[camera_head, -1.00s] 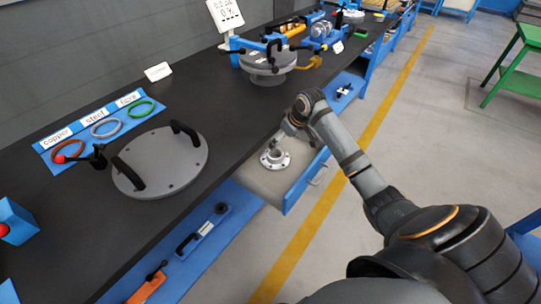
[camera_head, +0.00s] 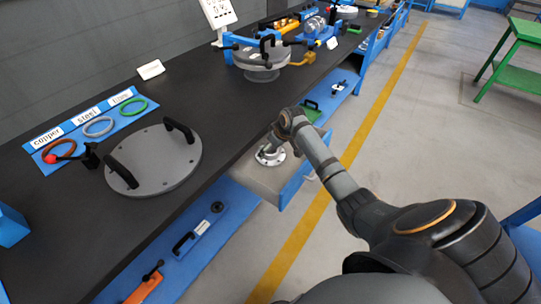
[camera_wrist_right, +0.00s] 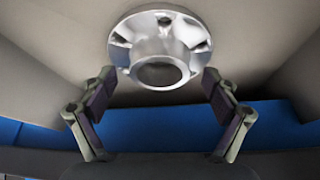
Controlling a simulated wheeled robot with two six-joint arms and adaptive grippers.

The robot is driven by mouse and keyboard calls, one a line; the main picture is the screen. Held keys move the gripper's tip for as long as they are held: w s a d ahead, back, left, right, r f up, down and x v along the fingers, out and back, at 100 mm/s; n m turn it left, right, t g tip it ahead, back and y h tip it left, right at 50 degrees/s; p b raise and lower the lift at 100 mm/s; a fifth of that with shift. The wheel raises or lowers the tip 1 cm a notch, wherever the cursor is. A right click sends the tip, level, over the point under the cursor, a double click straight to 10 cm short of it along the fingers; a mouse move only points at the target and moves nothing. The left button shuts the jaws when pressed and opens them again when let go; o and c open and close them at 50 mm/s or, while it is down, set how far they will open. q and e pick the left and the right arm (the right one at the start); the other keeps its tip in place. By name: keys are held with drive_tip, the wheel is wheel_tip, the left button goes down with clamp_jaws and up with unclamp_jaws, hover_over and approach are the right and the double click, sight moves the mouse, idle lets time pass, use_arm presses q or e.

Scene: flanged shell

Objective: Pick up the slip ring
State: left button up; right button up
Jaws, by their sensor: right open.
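The slip ring, a shiny metal flanged hub with holes around its flange, appears to be the round part (camera_head: 270,156) in the open drawer under the workbench. In the right wrist view the slip ring (camera_wrist_right: 160,48) fills the upper middle, its round boss toward the camera. My right gripper (camera_wrist_right: 160,88) is open, its two fingers apart to the left and right of the boss, with nothing seen gripped between them. In the head view my right wrist hides part of the ring and the fingers (camera_head: 270,148) are hard to make out. My left gripper is not in view.
The pale drawer (camera_head: 256,178) has a blue front (camera_head: 298,184) and walls near the ring. Above is the black workbench (camera_head: 60,225) with a grey lid with two handles (camera_head: 155,160) and a blue board with labelled rings (camera_head: 90,128). Open floor lies to the right.

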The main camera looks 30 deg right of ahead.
drive_tip(key=c, duration=1.8)
drive_tip(key=shift+w+r, duration=0.1)
clamp_jaws()
drive_tip(key=shift+r, duration=0.1)
drive_tip(key=shift+w+r, duration=0.1)
drive_tip(key=shift+r, duration=0.5)
drive_tip(key=s+a+r+p, duration=0.2)
drive_tip(key=s+r+p, duration=0.1)
drive_tip(key=s+r, duration=0.8)
drive_tip(key=s, duration=0.3)
drive_tip(key=shift+r, duration=0.25)
